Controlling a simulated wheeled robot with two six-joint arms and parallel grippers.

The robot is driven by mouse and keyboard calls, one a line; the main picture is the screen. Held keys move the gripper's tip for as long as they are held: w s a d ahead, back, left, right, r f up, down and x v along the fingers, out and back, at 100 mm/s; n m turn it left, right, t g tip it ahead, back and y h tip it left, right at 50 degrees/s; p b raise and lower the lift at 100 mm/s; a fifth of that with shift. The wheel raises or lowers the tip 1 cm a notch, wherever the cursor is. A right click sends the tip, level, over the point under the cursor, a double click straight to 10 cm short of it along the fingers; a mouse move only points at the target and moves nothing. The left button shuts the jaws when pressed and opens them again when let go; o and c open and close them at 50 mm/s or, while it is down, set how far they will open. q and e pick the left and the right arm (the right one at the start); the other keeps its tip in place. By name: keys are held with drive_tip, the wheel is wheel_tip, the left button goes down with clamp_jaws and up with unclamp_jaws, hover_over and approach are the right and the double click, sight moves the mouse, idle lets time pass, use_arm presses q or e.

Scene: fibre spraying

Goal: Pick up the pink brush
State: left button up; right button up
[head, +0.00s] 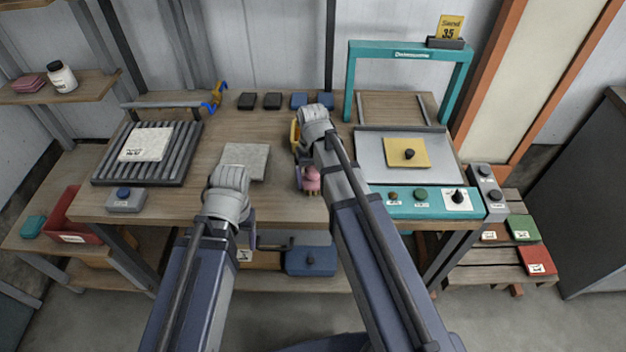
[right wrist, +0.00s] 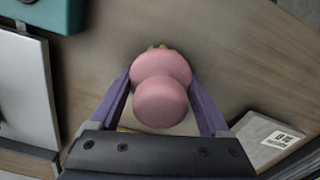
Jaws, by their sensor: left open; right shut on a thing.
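The pink brush (head: 312,182) shows near the front middle of the wooden workbench in the head view, partly behind my right arm. In the right wrist view the pink brush (right wrist: 162,100) shows as two rounded pink lobes between two purple fingers. My right gripper (right wrist: 158,78) is shut on it. I cannot tell whether the brush touches the bench. My left gripper (head: 250,230) is by the bench's front edge, open and mostly hidden by its wrist, left of the brush.
A grey square sheet (head: 245,160) lies left of the brush. A yellow item (head: 295,134) shows behind my right wrist. The teal press frame (head: 408,52) and a metal plate with a yellow pad (head: 406,153) are on the right. A slatted rack (head: 180,160) is on the left.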

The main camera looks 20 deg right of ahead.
sight(313, 167)
drive_tip(key=shift+c, duration=1.1)
drive_tip(key=shift+r, duration=0.1)
wheel_tip(313, 167, up, 10)
drive_tip(key=p, duration=1)
drive_tip(key=o, duration=0.8)
drive_tip(key=c, duration=0.6)
